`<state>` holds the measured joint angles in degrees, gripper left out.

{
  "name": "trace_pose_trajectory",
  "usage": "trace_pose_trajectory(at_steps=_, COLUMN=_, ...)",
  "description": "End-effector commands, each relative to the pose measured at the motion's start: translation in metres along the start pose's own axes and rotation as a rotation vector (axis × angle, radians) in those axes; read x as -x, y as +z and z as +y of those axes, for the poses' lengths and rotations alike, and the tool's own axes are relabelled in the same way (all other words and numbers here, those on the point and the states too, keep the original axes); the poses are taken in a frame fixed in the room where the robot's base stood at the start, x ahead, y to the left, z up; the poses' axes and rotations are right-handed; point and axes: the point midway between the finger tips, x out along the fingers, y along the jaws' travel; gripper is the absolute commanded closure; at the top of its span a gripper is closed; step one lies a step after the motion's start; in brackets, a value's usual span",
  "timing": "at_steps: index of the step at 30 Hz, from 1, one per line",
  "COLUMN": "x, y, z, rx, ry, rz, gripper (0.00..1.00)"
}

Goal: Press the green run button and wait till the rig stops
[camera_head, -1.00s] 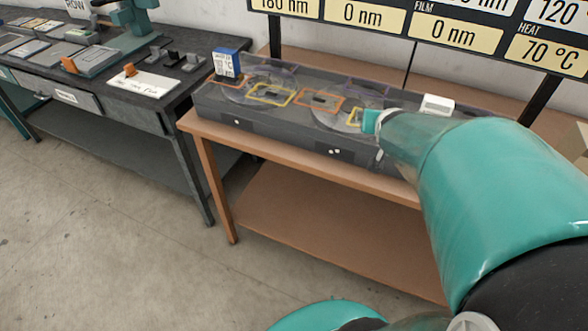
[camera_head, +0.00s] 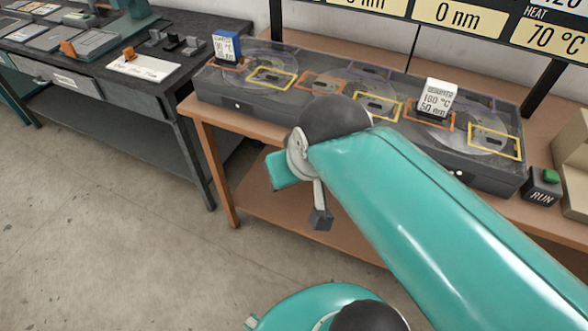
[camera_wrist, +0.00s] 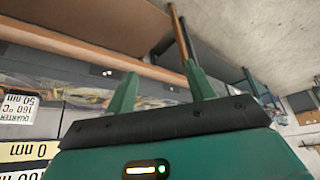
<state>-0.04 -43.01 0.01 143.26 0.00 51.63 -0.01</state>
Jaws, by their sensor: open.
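The green run button (camera_head: 551,176) sits on top of a dark box marked RUN (camera_head: 541,195), at the right end of the bench in the head view. The rig (camera_head: 290,118) is a long dark tray with round clear discs and coloured frames. A blue-topped block (camera_head: 227,47) stands at its left end and a white labelled block (camera_head: 436,98) towards its right. My gripper (camera_wrist: 162,85) is open and empty in the wrist view, its two green fingers spread. In the head view my arm crosses in front of the rig, well left of the button; the fingertips cannot be made out there.
The wooden bench (camera_head: 205,112) has a lower shelf. A display board (camera_head: 455,15) stands behind it, reading 0 nm and 70 °C. A beige box (camera_head: 575,160) stands right beside the RUN box. A dark table (camera_head: 120,75) with plates is at left. The floor in front is clear.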

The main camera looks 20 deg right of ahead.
Motion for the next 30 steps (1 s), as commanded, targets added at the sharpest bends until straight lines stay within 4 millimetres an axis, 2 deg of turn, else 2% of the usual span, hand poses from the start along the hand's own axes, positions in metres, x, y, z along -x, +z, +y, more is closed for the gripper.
trace_pose_trajectory(at_steps=1, x=0.0000, y=-0.0001, z=0.0001, rx=0.000, ry=0.000, rz=0.000, gripper=0.57)
trace_pose_trajectory(at_steps=6, x=-0.0001, y=-0.0002, z=0.0002, rx=-0.001, ry=0.000, rz=0.000, gripper=0.90)
trace_pose_trajectory(at_steps=8, x=-0.0001, y=-0.0003, z=0.0002, rx=-0.001, ry=0.000, rz=0.000, gripper=1.00)
trace_pose_trajectory(at_steps=30, x=-0.0001, y=-0.0004, z=0.0003, rx=-0.001, ry=0.000, rz=0.001, gripper=1.00)
